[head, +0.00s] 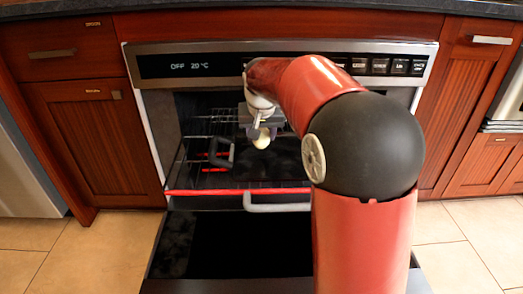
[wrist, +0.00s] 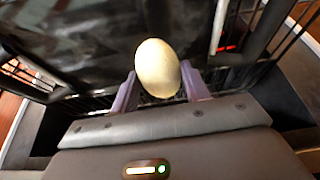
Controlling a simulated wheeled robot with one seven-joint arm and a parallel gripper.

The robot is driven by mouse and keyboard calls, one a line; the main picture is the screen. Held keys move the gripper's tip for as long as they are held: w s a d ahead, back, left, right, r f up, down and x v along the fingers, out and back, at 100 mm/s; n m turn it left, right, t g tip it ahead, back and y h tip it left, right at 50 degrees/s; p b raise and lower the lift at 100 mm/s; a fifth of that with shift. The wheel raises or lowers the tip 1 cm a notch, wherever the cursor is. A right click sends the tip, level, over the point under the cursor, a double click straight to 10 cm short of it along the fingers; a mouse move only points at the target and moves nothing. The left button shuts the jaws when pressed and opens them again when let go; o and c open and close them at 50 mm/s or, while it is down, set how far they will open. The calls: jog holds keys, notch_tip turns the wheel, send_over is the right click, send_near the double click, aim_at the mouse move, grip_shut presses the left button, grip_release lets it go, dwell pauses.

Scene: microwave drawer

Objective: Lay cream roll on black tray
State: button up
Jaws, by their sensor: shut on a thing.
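The cream roll (head: 262,141) is a pale, smooth oval. My gripper (head: 262,130) is shut on it and holds it inside the open oven front. In the wrist view the roll (wrist: 157,68) sits between the two purplish fingers of my gripper (wrist: 158,88). A dark surface, which appears to be the black tray (head: 285,163), lies below and behind the roll. In the wrist view a glossy black surface (wrist: 90,45) fills the upper left beyond the roll. I cannot tell the gap between roll and tray. My arm hides the oven's right side.
A wire rack (head: 200,135) and a dark handle (head: 220,152) are left of my gripper. A red-edged rail (head: 190,192) and a pale bar handle (head: 280,207) cross the front. The dark open door (head: 230,245) lies below. Wooden cabinets (head: 95,130) flank the oven.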

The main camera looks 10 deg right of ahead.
notch_tip(320, 180, down, 5)
jog(key=shift+r+b, duration=0.2)
jog(key=shift+b, duration=0.35)
jog(key=o, duration=1)
